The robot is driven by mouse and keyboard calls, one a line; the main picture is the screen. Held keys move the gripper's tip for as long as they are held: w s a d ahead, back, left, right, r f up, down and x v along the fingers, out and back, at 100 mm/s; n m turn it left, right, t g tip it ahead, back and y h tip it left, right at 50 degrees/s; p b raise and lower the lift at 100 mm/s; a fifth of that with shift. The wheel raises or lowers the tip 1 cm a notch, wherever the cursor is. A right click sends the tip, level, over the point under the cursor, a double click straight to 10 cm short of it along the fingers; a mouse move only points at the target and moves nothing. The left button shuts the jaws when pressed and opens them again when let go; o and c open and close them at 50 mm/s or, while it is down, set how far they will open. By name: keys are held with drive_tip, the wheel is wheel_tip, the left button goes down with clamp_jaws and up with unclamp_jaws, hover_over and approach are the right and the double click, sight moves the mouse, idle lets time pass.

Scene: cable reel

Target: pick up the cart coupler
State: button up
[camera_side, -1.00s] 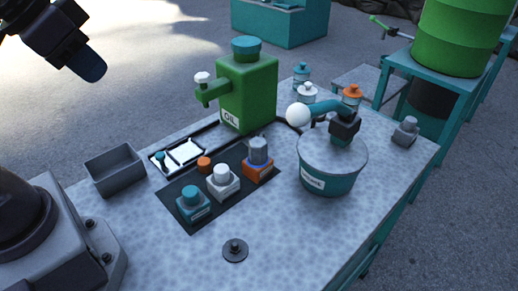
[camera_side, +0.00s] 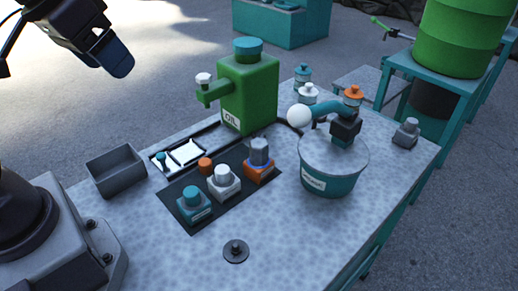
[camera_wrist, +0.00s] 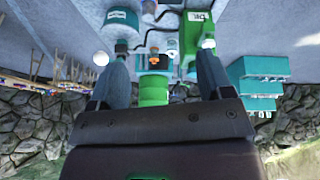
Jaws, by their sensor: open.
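No part is labelled as the cart coupler, and I cannot tell which one it is. Small knobbed blocks sit on the dark mat (camera_side: 222,207): a teal one (camera_side: 193,205), a white one (camera_side: 223,184) and an orange one with a grey top (camera_side: 259,163). A grey knobbed block (camera_side: 405,133) sits at the table's right end, and a dark disc with a knob (camera_side: 236,251) lies near the front. My gripper (camera_side: 118,62) is high at the upper left, far from all of these. In the wrist view its fingers (camera_wrist: 162,58) are apart with nothing held.
The green oil can (camera_side: 248,92) and teal tub (camera_side: 328,182) stand tall on the table (camera_side: 290,235). A grey open bin (camera_side: 116,172) and a white-lined tray (camera_side: 182,153) are at the left. A green barrel (camera_side: 460,40) stands beyond. The front of the table is mostly clear.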

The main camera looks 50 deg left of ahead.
drive_tip(key=w+d+n+g, duration=0.1)
drive_tip(key=w+n+g, duration=0.1)
drive_tip(key=w+n, duration=0.6)
drive_tip(key=n+g, duration=0.3)
drive_tip(key=n, duration=1.1)
hover_over(259, 143)
wheel_tip(259, 143, down, 17)
drive_tip(key=shift+n, duration=0.4)
wheel_tip(259, 143, down, 7)
drive_tip(key=shift+f, duration=3.15)
drive_tip(key=shift+c, duration=0.4)
drive_tip(key=c, duration=1.1)
